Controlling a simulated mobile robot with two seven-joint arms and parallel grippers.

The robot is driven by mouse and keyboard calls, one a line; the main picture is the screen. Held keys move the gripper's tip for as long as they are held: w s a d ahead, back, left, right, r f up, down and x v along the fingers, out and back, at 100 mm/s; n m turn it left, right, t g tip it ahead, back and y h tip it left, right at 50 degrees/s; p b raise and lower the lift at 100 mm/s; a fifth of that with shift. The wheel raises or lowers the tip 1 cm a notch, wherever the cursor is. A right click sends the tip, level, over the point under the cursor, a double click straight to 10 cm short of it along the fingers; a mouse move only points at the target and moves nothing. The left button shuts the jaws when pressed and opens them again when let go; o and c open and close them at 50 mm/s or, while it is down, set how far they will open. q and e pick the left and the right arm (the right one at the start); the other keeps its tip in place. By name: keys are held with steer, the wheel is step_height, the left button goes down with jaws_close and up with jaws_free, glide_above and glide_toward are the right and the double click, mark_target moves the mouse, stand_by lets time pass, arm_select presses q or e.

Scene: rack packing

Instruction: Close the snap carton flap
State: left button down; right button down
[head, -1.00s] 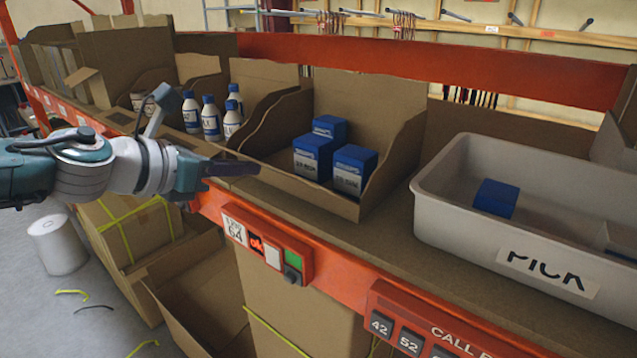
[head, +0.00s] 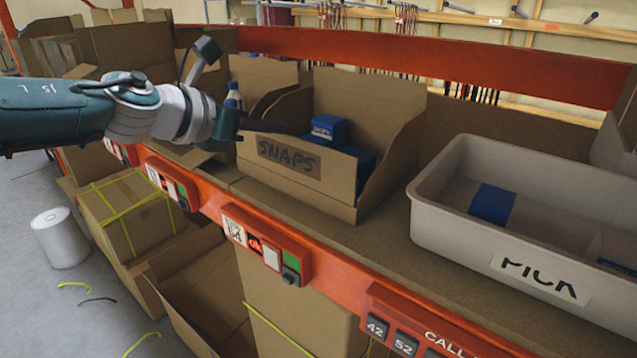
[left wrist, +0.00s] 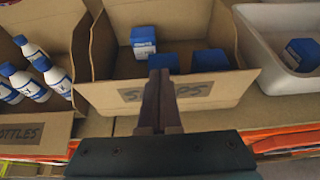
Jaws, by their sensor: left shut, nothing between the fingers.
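The snaps carton is a brown open-topped box on the shelf; its front flap (head: 287,162), marked SNAPS, stands up across the front, leaning slightly outward. Blue boxes (head: 328,129) sit inside, partly hidden behind the flap. My left gripper (head: 284,129) is shut and empty, its fingers at the flap's upper edge on the left side. In the left wrist view the shut fingers (left wrist: 160,80) cover the middle of the label on the flap (left wrist: 212,91); whether they touch it I cannot tell. My right gripper is not in view.
A grey PICK tote (head: 432,200) with a blue box (head: 492,203) stands to the right. The bottles carton (left wrist: 35,131) with several white bottles is to the left. An orange beam (head: 335,285) with label modules runs along the shelf front.

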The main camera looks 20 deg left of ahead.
arm_select(q)
steer(key=shift+w+d+r, duration=0.1)
steer(key=shift+w+d, duration=0.05)
steer(key=shift+w, duration=0.35)
steer(key=shift+r, duration=0.15)
